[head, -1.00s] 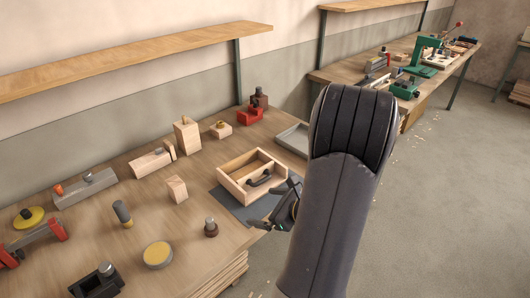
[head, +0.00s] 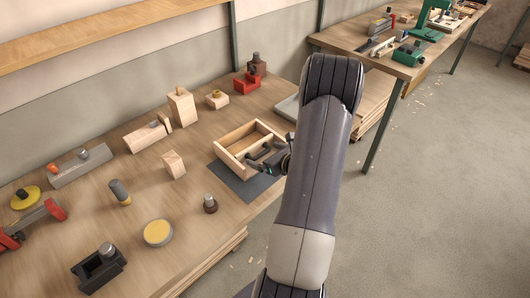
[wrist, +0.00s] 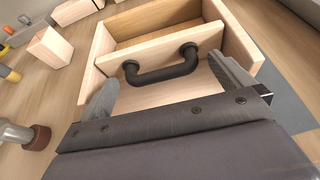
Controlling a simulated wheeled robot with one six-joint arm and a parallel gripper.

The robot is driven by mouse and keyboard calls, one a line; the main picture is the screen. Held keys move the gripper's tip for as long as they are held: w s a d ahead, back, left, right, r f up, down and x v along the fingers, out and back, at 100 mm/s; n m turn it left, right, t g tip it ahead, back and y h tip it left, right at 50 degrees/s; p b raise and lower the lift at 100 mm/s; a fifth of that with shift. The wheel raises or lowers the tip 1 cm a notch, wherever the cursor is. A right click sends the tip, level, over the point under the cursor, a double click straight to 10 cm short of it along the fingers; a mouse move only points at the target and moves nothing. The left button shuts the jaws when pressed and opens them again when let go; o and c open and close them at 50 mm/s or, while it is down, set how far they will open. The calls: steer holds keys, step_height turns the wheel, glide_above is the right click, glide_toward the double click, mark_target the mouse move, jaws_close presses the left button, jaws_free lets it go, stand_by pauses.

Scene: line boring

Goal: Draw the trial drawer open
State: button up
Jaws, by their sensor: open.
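The trial drawer is an open-topped pale wooden box (head: 232,158) on a dark mat at the bench's front edge. In the wrist view its front board (wrist: 118,58) stands between two wooden side walls, with bare pale wood on the near side. A black bow handle (wrist: 165,74) is fixed to that board. My gripper (wrist: 164,76) is open, one finger to each side of the handle; whether either touches it I cannot tell. In the head view my gripper (head: 273,162) is at the handle, partly hidden by my arm.
A dark mat (head: 236,184) lies under the box. A grey tray (head: 288,107) is behind it, partly hidden by my arm. A wooden block (head: 174,165) and a small brown-based knob (head: 210,204) stand to the left.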

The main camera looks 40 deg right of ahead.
steer(key=shift+w+f, duration=0.1)
steer(key=shift+w, duration=0.2)
steer(key=shift+c, duration=0.3)
steer(key=c, duration=1)
steer(key=s+b, duration=0.3)
steer(key=s, duration=0.1)
steer(key=shift+s+f, duration=0.1)
steer(key=shift+s, duration=0.55)
steer(key=o, duration=1.1)
steer(key=shift+c, duration=0.2)
